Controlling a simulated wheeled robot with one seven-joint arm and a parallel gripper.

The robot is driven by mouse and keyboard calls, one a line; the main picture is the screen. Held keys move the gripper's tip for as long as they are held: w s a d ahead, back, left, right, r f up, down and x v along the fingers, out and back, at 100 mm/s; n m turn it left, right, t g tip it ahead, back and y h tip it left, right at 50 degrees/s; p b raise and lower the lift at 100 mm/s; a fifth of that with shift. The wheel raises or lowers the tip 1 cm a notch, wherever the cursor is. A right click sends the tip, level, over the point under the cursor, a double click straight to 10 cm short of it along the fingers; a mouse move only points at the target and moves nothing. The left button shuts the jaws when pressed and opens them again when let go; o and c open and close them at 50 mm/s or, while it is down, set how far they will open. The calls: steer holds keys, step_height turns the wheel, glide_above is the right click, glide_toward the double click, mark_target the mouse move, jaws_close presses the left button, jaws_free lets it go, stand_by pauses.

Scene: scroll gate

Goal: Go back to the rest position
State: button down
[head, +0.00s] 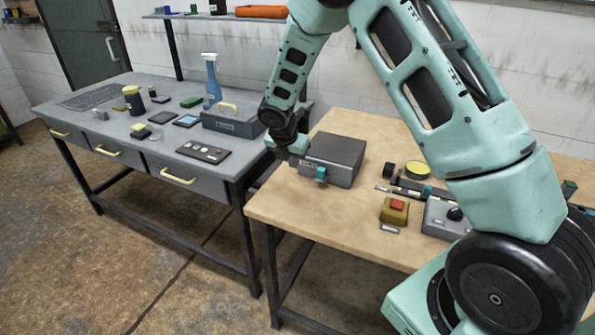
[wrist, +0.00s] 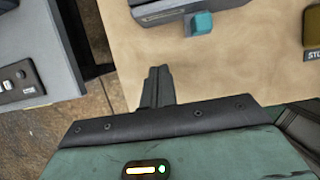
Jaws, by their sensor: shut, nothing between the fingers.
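My gripper (wrist: 158,87) shows in the wrist view with its fingers together and nothing between them, over the front left part of the wooden bench (wrist: 195,83). In the head view the arm reaches down beside the left side of a dark grey box (head: 336,158) with a teal knob (head: 321,173) on its front. The fingertips are hard to make out there. The box and its teal knob (wrist: 202,23) also show at the top of the wrist view, ahead of the fingers and apart from them.
A yellow block with a red button (head: 397,205) and a grey box with a black knob (head: 455,214) stand on the wooden bench. A grey workbench (head: 75,122) at left carries a spray bottle (head: 213,80), a toolbox (head: 232,120) and small items. A gap separates the benches.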

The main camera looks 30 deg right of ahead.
steer(key=shift+v, duration=1.95)
steer(key=s+a+r+m+y, duration=0.1)
steer(key=s+a+r+m, duration=0.25)
steer(key=s+a, duration=0.35)
steer(key=s+a+r+m+y, duration=0.1)
steer(key=s+a+r+m, duration=0.25)
steer(key=s+a, duration=0.4)
steer(key=s+a+r+m+g+y, duration=0.1)
steer(key=s+a+m, duration=0.2)
steer(key=s, duration=0.8)
steer(key=s+a+r+m+g+y, duration=0.1)
steer(key=s+a+r+m, duration=0.1)
steer(key=s+m, duration=0.4)
steer(key=s+a, duration=0.1)
steer(key=s, duration=0.4)
steer(key=shift+a+m, duration=0.35)
steer(key=shift+m, duration=0.05)
steer(key=shift+r, duration=0.1)
